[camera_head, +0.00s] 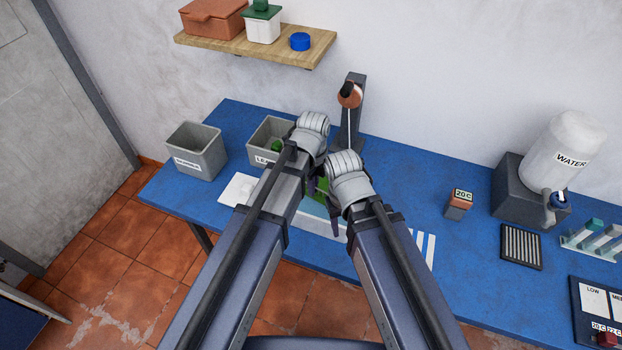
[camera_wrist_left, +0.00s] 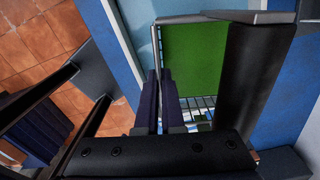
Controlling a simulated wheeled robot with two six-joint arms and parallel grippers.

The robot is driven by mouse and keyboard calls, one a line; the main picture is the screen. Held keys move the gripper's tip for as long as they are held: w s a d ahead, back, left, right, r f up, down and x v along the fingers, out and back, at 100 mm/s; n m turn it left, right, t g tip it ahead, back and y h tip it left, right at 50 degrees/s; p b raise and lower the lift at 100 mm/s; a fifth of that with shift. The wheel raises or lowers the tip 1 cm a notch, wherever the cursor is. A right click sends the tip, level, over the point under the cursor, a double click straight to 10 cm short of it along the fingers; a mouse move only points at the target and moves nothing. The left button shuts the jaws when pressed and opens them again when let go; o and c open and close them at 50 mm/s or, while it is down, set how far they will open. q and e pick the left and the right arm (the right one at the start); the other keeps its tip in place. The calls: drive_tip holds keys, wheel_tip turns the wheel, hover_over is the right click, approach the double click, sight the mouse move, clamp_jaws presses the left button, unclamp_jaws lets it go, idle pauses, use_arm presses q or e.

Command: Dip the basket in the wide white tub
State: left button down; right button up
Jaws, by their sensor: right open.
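The basket (camera_wrist_left: 200,103) shows as thin grey wire mesh in the left wrist view, beside my left fingers. My left gripper (camera_wrist_left: 161,100) has its two dark fingers close together on a grey bar that appears to belong to it. In the head view my left gripper (camera_head: 311,182) is mostly hidden by its wrist. A green surface (camera_wrist_left: 193,58) lies inside a grey frame beyond the fingers. A wide pale tub (camera_head: 322,226) shows partly below the wrists; its rim is largely covered, so I cannot tell whether the basket is inside it. My right gripper (camera_head: 334,212) is open close beside the left.
Two grey bins, one left (camera_head: 196,152) and one nearer the middle (camera_head: 266,132), stand on the blue table (camera_head: 420,182). A dark post (camera_head: 354,92) stands behind my wrists. A water tank (camera_head: 560,148), a small timer block (camera_head: 459,203) and a dark grille (camera_head: 521,246) are at right.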

use_arm(q)
drive_tip(key=shift+a+f+b, duration=0.25)
drive_tip(key=shift+f+b, duration=0.2)
drive_tip(key=shift+f, duration=0.35)
drive_tip(key=r+n+p, duration=0.1)
drive_tip(key=r+p, duration=0.2)
drive_tip(key=d+r+n+p, duration=0.1)
drive_tip(key=r+p, duration=0.2)
drive_tip(key=shift+w+d+n, duration=0.1)
drive_tip(key=shift+d+n, duration=0.05)
drive_tip(key=shift+n, duration=0.15)
drive_tip(key=shift+d+r+n+p, duration=0.15)
drive_tip(key=shift+r+n+p, duration=0.25)
drive_tip(key=shift+n, duration=0.1)
use_arm(e)
drive_tip(key=r, duration=0.5)
drive_tip(key=shift+a+r, duration=0.15)
drive_tip(key=shift+a, duration=0.25)
use_arm(q)
drive_tip(key=shift+f, duration=0.15)
use_arm(e)
drive_tip(key=shift+f, duration=0.2)
use_arm(q)
wheel_tip(320, 180, down, 16)
drive_tip(key=b, duration=1.6)
use_arm(e)
wheel_tip(320, 180, down, 16)
drive_tip(key=shift+r, duration=0.15)
